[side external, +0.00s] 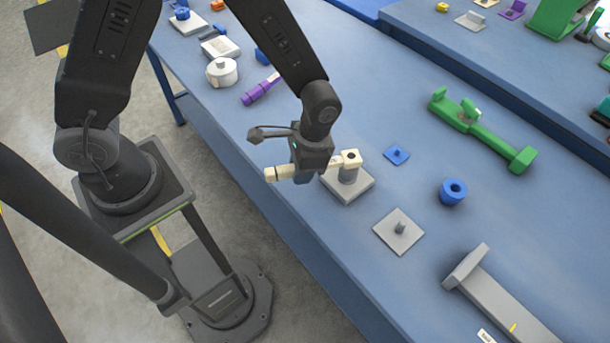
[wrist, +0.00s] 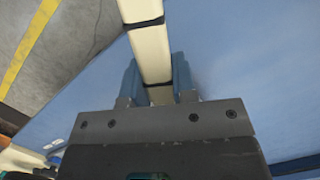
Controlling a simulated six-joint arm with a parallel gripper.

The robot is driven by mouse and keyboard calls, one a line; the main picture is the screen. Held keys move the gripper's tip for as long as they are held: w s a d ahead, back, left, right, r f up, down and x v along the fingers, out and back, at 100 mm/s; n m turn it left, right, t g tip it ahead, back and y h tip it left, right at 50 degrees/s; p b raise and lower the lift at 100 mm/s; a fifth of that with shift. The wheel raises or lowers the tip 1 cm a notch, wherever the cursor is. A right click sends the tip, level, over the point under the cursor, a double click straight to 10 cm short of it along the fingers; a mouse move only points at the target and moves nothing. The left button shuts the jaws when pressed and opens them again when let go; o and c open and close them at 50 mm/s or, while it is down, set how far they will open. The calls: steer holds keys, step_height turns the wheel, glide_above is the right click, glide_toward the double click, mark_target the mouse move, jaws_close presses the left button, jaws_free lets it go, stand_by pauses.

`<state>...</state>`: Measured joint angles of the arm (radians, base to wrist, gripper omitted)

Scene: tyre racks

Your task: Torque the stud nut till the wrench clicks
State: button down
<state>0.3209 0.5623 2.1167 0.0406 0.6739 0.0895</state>
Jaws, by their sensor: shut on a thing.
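A cream wrench (side external: 281,173) lies level across my gripper (side external: 302,177). In the side view its head (side external: 351,157) is at the top of a short grey cylinder (side external: 348,175), the stud nut, on a square pale base plate (side external: 351,192). The head covers the top of the nut, so how deep it sits cannot be told. In the wrist view the blue finger pads of my gripper (wrist: 157,82) close on both sides of the wrench handle (wrist: 150,45), which has dark bands. The wrench head and the nut are out of the wrist view.
A grey plate with a small stud (side external: 399,231), a blue ring (side external: 453,192) and a small blue plate (side external: 397,155) are right of the base plate. A green tool (side external: 482,131) and a grey bracket (side external: 495,292) lie farther right. A white pot (side external: 222,71) and purple-handled tool (side external: 259,91) are behind.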

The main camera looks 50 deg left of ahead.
steer(key=w+a+m, duration=0.1)
steer(key=m, duration=0.1)
steer(key=w+a+m, duration=0.1)
steer(key=a+m, duration=0.1)
steer(key=shift+w+f+t+y, duration=0.1)
steer(key=shift+t+y, duration=0.2)
steer(key=shift+y, duration=0.1)
steer(key=shift+s+a+v, duration=0.1)
steer(key=shift+a+v, duration=0.05)
steer(key=shift+v, duration=0.65)
steer(key=shift+s+a+v, duration=0.1)
steer(key=shift+s+v, duration=0.05)
steer(key=shift+v, duration=0.7)
steer(key=shift+s+a+v, duration=0.1)
steer(key=shift+a+v, duration=0.05)
steer(key=shift+v, duration=0.65)
